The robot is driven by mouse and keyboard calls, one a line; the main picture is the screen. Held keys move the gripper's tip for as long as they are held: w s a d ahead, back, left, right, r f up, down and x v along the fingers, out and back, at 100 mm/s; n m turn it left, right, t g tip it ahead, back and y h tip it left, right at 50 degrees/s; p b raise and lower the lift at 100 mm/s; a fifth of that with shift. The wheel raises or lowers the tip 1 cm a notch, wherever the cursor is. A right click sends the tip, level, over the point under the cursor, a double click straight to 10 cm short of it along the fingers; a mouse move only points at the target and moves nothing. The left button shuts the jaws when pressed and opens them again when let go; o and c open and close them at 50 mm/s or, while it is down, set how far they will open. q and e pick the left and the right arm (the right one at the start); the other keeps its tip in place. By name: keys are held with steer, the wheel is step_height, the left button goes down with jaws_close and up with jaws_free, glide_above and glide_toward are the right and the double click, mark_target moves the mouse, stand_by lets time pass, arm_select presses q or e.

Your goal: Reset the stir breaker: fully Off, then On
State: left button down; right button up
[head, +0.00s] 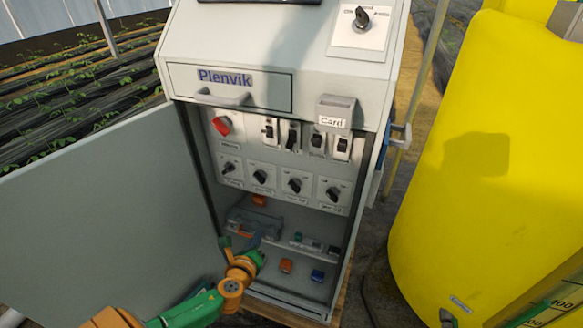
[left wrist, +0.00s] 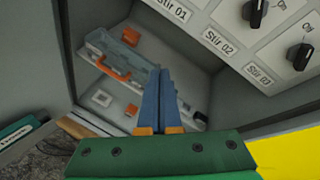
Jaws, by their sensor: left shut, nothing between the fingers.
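A row of small breakers with dark levers sits in the upper panel of the open cabinet in the head view, including one at the left (head: 269,130), a darker one beside it (head: 291,136), and two on the right (head: 317,143) (head: 342,148). Their labels are too small to read, so I cannot tell which is the stir breaker or its position. My left gripper (head: 257,238) is low in the cabinet opening, below the knob row and apart from the breakers. In the left wrist view its blue fingers (left wrist: 160,78) are together and empty. My right gripper is out of view.
Knobs labelled Stir 01, Stir 02 (left wrist: 254,12) and Stir 03 (left wrist: 299,56) lie below the breakers. A red rotary switch (head: 222,126) is at upper left. The open door (head: 110,215) stands left; a yellow tank (head: 480,170) stands right. A toolbox-like case (left wrist: 115,55) lies inside.

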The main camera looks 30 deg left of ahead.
arm_select(q)
steer(key=w+d+r+m+t+b, duration=0.1)
steer(key=w+r+m+t, duration=0.15)
steer(key=r, duration=0.25)
steer(key=w+d+r+m+t, duration=0.1)
steer(key=d+r+m+t, duration=0.15)
steer(key=r, duration=0.35)
steer(key=m+t+h, duration=0.1)
steer(key=m+t, duration=0.1)
steer(key=m, duration=0.2)
glide_toward(294, 152)
steer(key=f+v, duration=0.1)
steer(key=v, duration=0.3)
steer(key=shift+w+r, duration=0.2)
steer(key=shift+w, duration=0.15)
steer(key=x, duration=0.8)
steer(key=shift+w+a+b, duration=0.15)
steer(key=shift+w+b, duration=0.2)
steer(key=shift+w, duration=0.05)
steer(key=shift+w+a+r+p, duration=0.2)
steer(key=shift+w+r+p, duration=0.1)
steer(key=shift+w+r, duration=0.25)
steer(key=s+r+p, duration=0.2)
steer(key=p, duration=0.1)
steer(key=shift+d+r, duration=0.3)
steer(key=shift+r, duration=0.05)
